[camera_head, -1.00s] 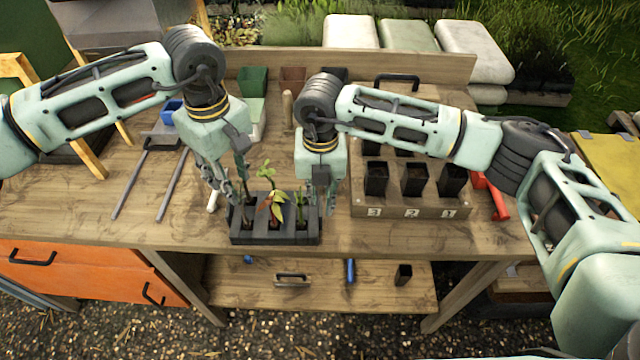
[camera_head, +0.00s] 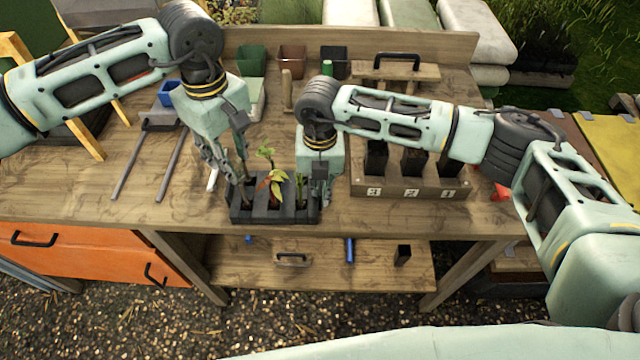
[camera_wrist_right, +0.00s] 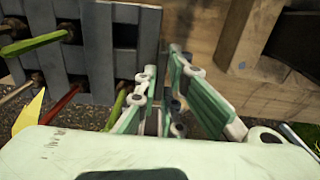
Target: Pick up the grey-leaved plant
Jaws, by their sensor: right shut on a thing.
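A dark slotted tray (camera_head: 265,217) stands near the bench's front edge with seedlings in its slots. A seedling with green and red leaves (camera_head: 276,186) is in the middle, and a green-stemmed one (camera_head: 299,188) is in the right slot. A dark stem (camera_head: 246,192) stands in the left slot. No grey leaves are clearly visible; my left gripper partly covers that slot. My left gripper (camera_head: 234,178) is around this stem with its fingers apart. My right gripper (camera_head: 320,195) is shut on the tray's right end; the right wrist view shows its fingers (camera_wrist_right: 162,85) at the tray's edge (camera_wrist_right: 150,60).
A wooden rack (camera_head: 420,192) numbered 3, 2, 1 holds black pots right of my right gripper. Green, brown and black pots (camera_head: 291,60) stand at the back. Two grey rails (camera_head: 150,165) lie at the left. A lower shelf (camera_head: 320,272) is under the bench.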

